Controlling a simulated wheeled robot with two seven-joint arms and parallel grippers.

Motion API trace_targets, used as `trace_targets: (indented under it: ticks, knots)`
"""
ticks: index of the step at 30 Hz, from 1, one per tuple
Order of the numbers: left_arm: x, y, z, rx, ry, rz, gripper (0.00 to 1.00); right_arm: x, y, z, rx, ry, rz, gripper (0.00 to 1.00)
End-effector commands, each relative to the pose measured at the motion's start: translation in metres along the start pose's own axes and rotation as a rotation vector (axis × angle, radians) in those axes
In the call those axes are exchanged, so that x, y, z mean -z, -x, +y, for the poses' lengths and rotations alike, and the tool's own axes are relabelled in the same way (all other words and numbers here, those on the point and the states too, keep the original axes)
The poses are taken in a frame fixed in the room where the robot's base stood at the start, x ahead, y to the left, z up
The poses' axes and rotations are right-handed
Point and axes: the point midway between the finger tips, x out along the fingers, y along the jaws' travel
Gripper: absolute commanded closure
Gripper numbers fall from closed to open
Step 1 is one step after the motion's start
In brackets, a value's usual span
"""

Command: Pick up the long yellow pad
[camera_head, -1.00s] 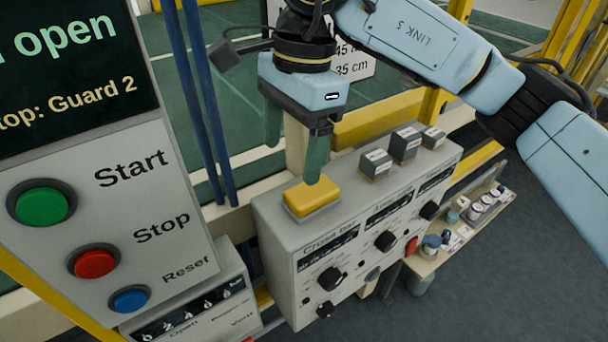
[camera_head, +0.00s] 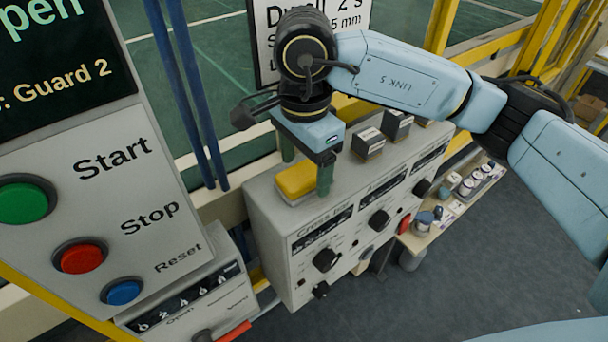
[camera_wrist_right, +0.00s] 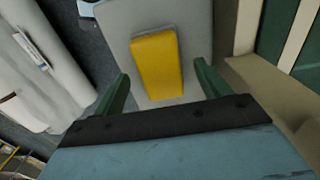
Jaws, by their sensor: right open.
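The long yellow pad (camera_head: 296,181) lies on top of the grey control box (camera_head: 262,200), at its left end, on a light base. In the right wrist view the yellow pad (camera_wrist_right: 157,66) lies ahead of and between the two green fingers. My right gripper (camera_head: 306,178) points down over the pad, its jaws open. One finger shows in front of the pad and the other behind it. Whether the fingertips reach below the pad's top is hard to tell. In the right wrist view my right gripper (camera_wrist_right: 160,85) holds nothing. My left gripper is not in view.
Grey blocks with labels, one here (camera_head: 367,143), stand on the box to the right of the pad. Knobs (camera_head: 326,259) stick out of its front. A panel with Start, Stop and Reset buttons (camera_head: 80,257) stands at left. Blue posts (camera_head: 184,90) rise behind.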

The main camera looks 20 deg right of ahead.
Motion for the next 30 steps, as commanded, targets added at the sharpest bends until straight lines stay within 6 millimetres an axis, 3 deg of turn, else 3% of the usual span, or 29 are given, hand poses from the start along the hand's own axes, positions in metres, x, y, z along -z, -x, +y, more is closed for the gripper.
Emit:
trace_targets:
  ticks: [4,12,23,30]
  knots:
    - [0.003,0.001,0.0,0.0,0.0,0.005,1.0,-0.001,-0.016,0.0,-0.001,0.001,-0.001,0.25]
    - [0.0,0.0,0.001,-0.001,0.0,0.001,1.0,-0.001,-0.018,0.0,0.001,0.001,-0.001,0.26]
    - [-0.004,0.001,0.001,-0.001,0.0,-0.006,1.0,-0.001,-0.018,0.0,0.001,0.001,-0.001,0.73]
    - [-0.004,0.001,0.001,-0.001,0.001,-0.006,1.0,-0.001,-0.016,-0.001,0.002,0.001,-0.001,0.74]
